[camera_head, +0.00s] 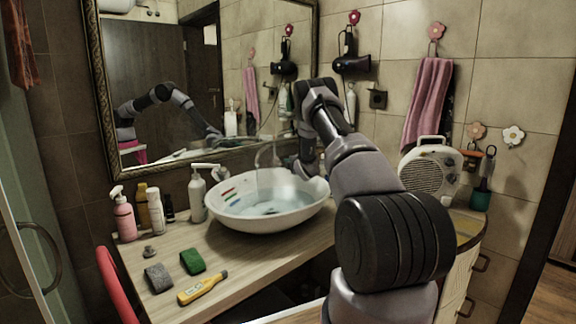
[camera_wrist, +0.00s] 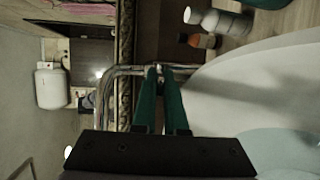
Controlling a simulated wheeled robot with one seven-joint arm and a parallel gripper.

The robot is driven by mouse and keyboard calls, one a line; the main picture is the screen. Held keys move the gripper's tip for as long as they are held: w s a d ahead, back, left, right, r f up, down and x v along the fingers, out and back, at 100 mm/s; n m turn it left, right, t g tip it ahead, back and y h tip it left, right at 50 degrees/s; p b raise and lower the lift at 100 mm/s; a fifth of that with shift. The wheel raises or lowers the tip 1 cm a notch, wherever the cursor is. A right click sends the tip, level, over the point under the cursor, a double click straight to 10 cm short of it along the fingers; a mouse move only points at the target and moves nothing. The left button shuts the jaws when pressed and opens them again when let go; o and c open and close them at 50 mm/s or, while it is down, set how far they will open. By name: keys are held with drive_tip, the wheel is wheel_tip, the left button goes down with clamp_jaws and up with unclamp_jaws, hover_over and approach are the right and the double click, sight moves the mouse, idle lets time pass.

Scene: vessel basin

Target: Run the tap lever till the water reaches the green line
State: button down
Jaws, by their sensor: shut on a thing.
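The white vessel basin (camera_head: 245,222) stands on the wooden counter, with red, green and blue marks on its left inner wall; the green line (camera_head: 228,190) lies between the other two. Water (camera_head: 268,208) shows in the basin, its exact edge against the marks hard to tell. The chrome tap (camera_head: 276,150) stands behind the basin; its pipes (camera_wrist: 122,70) also show in the wrist view. My gripper (camera_wrist: 160,76) has its green fingers shut on the tap lever, which they mostly hide. In the head view my arm and the basin's rim partly hide the gripper. A running stream is not clear.
A pink pump bottle (camera_head: 124,217) and a white pump bottle (camera_head: 197,197) stand left of the basin. A grey sponge (camera_head: 158,278), a green sponge (camera_head: 192,261) and a yellow tool (camera_head: 203,288) lie in front.

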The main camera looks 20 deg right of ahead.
drive_tip(key=shift+w+r+g, duration=0.1)
drive_tip(key=shift+r+g, duration=0.3)
drive_tip(key=shift+g, duration=0.1)
drive_tip(key=c, duration=1.2)
unclamp_jaws()
drive_tip(key=shift+c, duration=0.2)
drive_tip(key=v, duration=1)
drive_tip(key=shift+s+a, duration=0.15)
drive_tip(key=shift+s, duration=0.25)
drive_tip(key=shift+r, duration=0.15)
